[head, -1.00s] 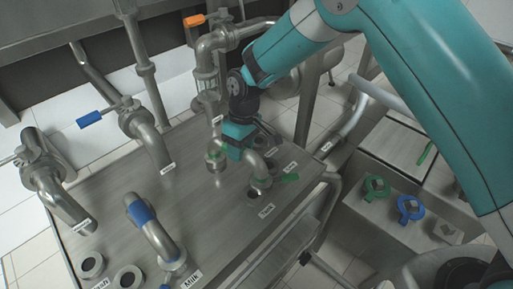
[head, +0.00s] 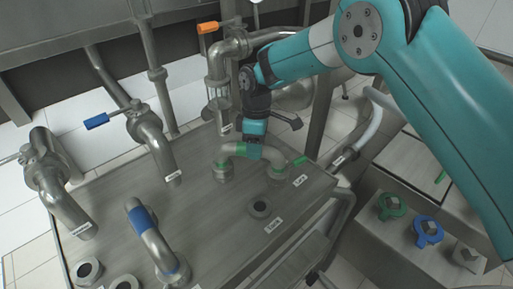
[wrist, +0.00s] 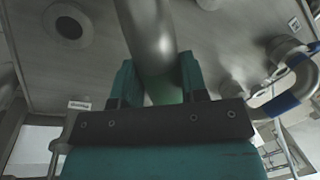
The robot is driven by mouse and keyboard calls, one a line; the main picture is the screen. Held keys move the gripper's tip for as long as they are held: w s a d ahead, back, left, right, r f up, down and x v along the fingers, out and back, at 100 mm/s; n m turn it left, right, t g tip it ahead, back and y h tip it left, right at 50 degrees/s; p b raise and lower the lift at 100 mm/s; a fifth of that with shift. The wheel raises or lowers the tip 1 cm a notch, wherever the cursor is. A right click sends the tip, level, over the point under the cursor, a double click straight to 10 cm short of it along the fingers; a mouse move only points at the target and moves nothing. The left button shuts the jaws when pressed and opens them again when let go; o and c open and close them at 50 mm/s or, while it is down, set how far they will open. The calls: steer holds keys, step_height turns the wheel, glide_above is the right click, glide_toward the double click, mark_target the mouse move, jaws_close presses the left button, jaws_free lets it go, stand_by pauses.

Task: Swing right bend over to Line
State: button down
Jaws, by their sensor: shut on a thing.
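The right bend (head: 240,150), a steel U-shaped pipe with a green band, stands on the steel table. My gripper (head: 254,142) is shut on its banded middle from above. In the wrist view the bend (wrist: 148,35) runs between my two fingers (wrist: 160,85). Its left end (head: 223,172) sits at a fitting on the table. Its right end (head: 277,174) is near a small label (head: 300,181), which seems to read Line. Whether that end touches its seat cannot be told. The open Tank port (head: 260,208) lies bare in front of the bend.
A blue-banded bend (head: 147,225) stands at the front left, with open ports (head: 88,270) beside it. Valves with blue (head: 96,121) and orange (head: 208,27) handles stand behind.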

steer(key=shift+f, duration=0.1)
steer(key=c, duration=0.7)
jaws_free()
steer(key=shift+o, duration=0.2)
steer(key=w+r+p, duration=0.3)
steer(key=r, duration=1.4)
steer(key=shift+w+d, duration=0.2)
steer(key=shift+d, duration=0.05)
